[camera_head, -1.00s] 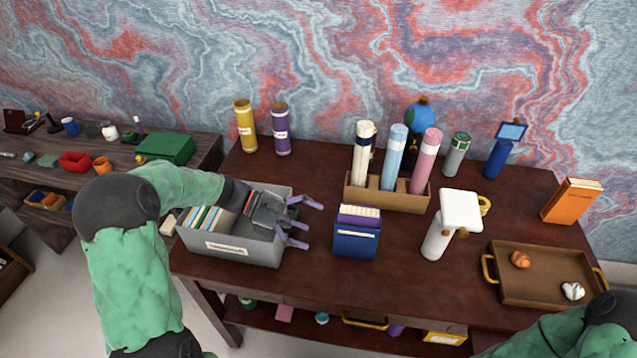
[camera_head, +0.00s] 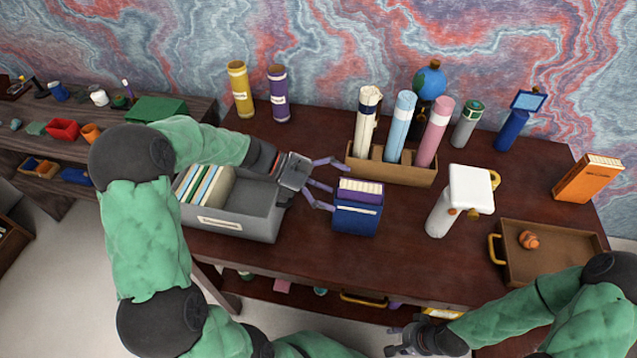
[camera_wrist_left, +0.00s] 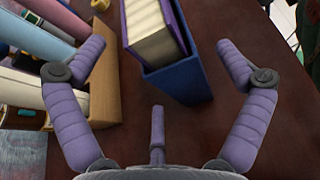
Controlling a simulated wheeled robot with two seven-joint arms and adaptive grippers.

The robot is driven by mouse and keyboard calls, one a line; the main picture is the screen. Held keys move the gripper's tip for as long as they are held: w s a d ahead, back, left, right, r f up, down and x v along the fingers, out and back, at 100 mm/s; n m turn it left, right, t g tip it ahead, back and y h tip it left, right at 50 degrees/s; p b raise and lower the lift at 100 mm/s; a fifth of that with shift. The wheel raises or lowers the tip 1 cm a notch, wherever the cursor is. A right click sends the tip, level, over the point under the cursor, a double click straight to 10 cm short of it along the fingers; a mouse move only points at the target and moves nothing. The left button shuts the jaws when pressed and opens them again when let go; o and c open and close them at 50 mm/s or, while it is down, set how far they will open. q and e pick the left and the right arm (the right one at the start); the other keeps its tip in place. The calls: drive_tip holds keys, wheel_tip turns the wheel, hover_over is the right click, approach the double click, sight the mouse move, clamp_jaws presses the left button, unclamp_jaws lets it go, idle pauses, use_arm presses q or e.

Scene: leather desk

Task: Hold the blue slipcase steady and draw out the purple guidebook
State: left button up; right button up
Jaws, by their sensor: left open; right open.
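The blue slipcase (camera_head: 355,219) stands upright on the dark desk, left of the middle. The purple guidebook (camera_head: 360,192) sits in it, with its purple cover and pale page edges showing above the rim. My left gripper (camera_head: 328,186) is open just left of the slipcase, its purple fingers pointing at it. In the left wrist view the slipcase (camera_wrist_left: 185,84) and the guidebook (camera_wrist_left: 150,25) lie ahead between the spread fingers; I see no grip on either. My right gripper (camera_head: 396,343) is open and empty at the front, low in the picture, away from the slipcase.
A grey file box (camera_head: 262,212) stands left of the slipcase, under my left arm. A wooden holder (camera_head: 400,173) with rolled tubes stands close behind. A white lamp-like object (camera_head: 441,215) and a brown tray (camera_head: 517,270) are to the right. Bare desk lies in front.

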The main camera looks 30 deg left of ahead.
sight(355, 197)
use_arm(q)
drive_tip(key=shift+b+x, duration=0.75)
drive_tip(key=shift+x, duration=2.2)
drive_tip(key=shift+r, duration=0.1)
drive_tip(key=c, duration=1.3)
